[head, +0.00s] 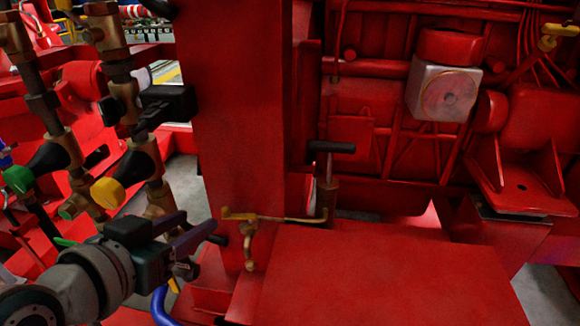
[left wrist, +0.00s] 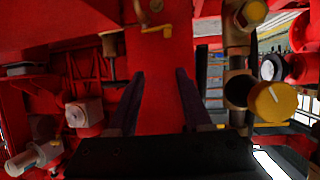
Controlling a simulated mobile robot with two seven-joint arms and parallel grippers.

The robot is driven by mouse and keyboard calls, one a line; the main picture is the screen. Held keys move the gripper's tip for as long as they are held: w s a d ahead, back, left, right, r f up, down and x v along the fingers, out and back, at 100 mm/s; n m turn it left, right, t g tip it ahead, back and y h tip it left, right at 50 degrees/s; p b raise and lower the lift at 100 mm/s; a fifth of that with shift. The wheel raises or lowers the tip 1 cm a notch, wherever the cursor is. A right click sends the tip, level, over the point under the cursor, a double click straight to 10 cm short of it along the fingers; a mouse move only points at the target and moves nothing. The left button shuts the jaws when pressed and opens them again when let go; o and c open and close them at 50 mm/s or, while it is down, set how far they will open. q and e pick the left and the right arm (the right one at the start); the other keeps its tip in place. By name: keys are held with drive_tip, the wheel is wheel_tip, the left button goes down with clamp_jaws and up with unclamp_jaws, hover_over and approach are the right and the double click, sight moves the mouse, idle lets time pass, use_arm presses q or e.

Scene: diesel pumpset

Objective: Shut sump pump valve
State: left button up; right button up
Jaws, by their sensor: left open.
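The lever also shows in the left wrist view (left wrist: 157,29), beyond the fingertips. No label shows, so I cannot tell for certain that this is the sump pump valve. My left gripper (head: 202,228) is open and empty, just left of the lever and apart from it. In the left wrist view its two dark fingers (left wrist: 158,73) stand apart with the red post between them. My right gripper is not in view.
Brass valves with a green knob (head: 18,179) and a yellow knob (head: 107,192) stand left of the post. The red post (head: 238,110) rises beside the gripper. A black T-handle (head: 331,147) stands behind the flat red cover (head: 385,285). A blue hose (head: 160,305) hangs below the gripper.

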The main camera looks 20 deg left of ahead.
use_arm(q)
drive_tip(key=b, duration=0.2)
approach(223, 212)
drive_tip(key=shift+n+y, duration=0.3)
drive_tip(key=b+x, duration=0.2)
drive_tip(key=x, duration=0.2)
drive_tip(key=b+x, duration=0.3)
drive_tip(key=x, duration=0.1)
drive_tip(key=shift+d+f+b, duration=0.15)
drive_tip(key=shift+d+b, duration=0.05)
drive_tip(key=shift+b, duration=0.15)
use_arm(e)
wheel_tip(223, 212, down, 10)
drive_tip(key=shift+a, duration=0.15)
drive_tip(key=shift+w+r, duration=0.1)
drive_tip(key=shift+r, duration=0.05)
use_arm(q)
clamp_jaws()
